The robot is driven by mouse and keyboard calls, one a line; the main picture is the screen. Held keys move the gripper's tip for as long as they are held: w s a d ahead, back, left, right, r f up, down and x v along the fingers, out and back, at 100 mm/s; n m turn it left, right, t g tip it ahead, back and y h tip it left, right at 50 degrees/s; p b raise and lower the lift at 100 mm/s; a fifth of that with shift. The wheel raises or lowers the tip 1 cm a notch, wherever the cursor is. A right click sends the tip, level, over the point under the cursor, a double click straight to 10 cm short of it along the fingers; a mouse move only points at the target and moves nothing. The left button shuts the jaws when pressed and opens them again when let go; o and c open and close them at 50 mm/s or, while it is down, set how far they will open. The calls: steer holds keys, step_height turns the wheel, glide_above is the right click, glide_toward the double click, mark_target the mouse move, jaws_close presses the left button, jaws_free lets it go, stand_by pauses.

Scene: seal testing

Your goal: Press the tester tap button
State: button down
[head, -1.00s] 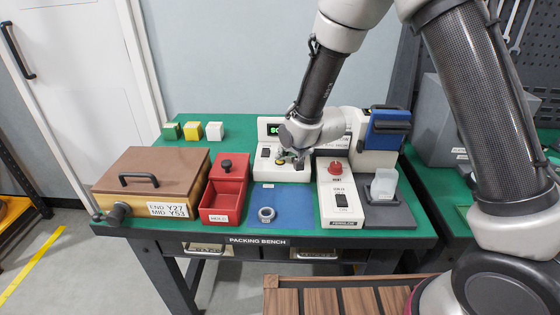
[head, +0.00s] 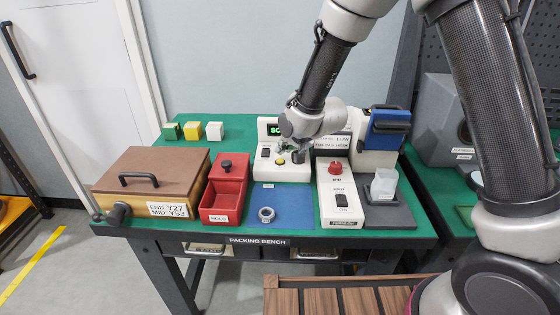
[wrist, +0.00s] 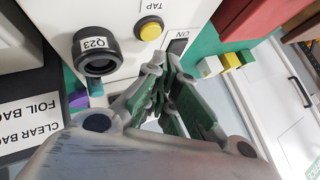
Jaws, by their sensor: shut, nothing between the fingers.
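The tester (head: 292,174) is a white box with a partly hidden green display (head: 273,129), at the back of the bench. Its round yellow TAP button (head: 279,161) is uncovered in the head view and shows at the top of the wrist view (wrist: 150,30). My gripper (head: 285,148) is over the tester, close behind the button. In the wrist view my gripper (wrist: 165,80) is shut and empty, its fingers apart from the button in the picture. A black round fitting marked Q23 (wrist: 97,52) and a black ON switch (wrist: 177,46) flank the button.
A blue mat (head: 282,198) with a grey ring (head: 266,215) lies in front. A red bin (head: 222,202) and a brown-lidded box (head: 150,172) stand left. A white unit with a red knob (head: 335,168) and a blue-topped machine (head: 385,130) stand right.

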mark_target(283, 160)
steer(key=shift+r, duration=2.15)
steer(key=shift+s+f, duration=0.15)
steer(key=shift+f, duration=0.05)
steer(key=s+d+f+n+g+h, duration=0.25)
steer(key=s+d+f+g, duration=0.2)
steer(key=s, duration=0.25)
steer(key=s+d+r+h, duration=0.1)
steer(key=s+d+r, duration=0.6)
steer(key=d, duration=0.3)
steer(key=s+d+r+t, duration=0.1)
steer(key=s+d+r, duration=0.6)
steer(key=s+d, duration=0.2)
steer(key=s+d+r+h, duration=0.1)
steer(key=s+d+r, duration=0.7)
steer(key=d, duration=0.4)
steer(key=shift+d+h, duration=0.3)
steer(key=shift+h, duration=0.05)
